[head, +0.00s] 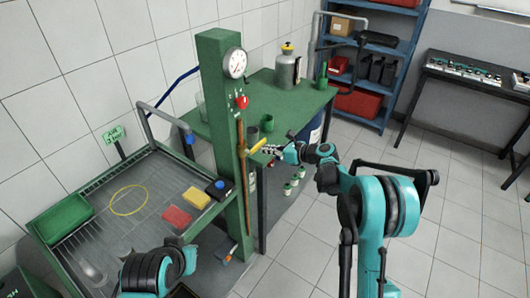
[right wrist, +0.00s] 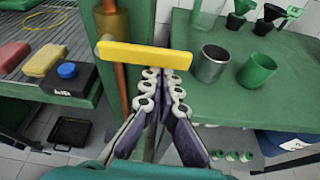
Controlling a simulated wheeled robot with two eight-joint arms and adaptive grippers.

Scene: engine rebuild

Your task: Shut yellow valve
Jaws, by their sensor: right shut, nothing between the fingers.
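The yellow valve handle (head: 258,146) sticks out sideways from an upright copper pipe (head: 241,165) on the green post. In the right wrist view the handle (right wrist: 145,55) lies level across the top of the picture, crosswise to the pipe. My right gripper (head: 272,151) is shut and empty, right at the handle. In the right wrist view its fingertips (right wrist: 160,74) are together just below the handle's lower edge; whether they touch it I cannot tell. My left arm shows at the bottom left, but its fingers are out of sight.
The green post (head: 218,95) carries a gauge (head: 234,63) and a red knob (head: 242,102). A green bench (head: 285,100) with cups and a metal canister (head: 288,72) stands behind. A wash tray (head: 100,215) with sponges is at left. The floor at right is clear.

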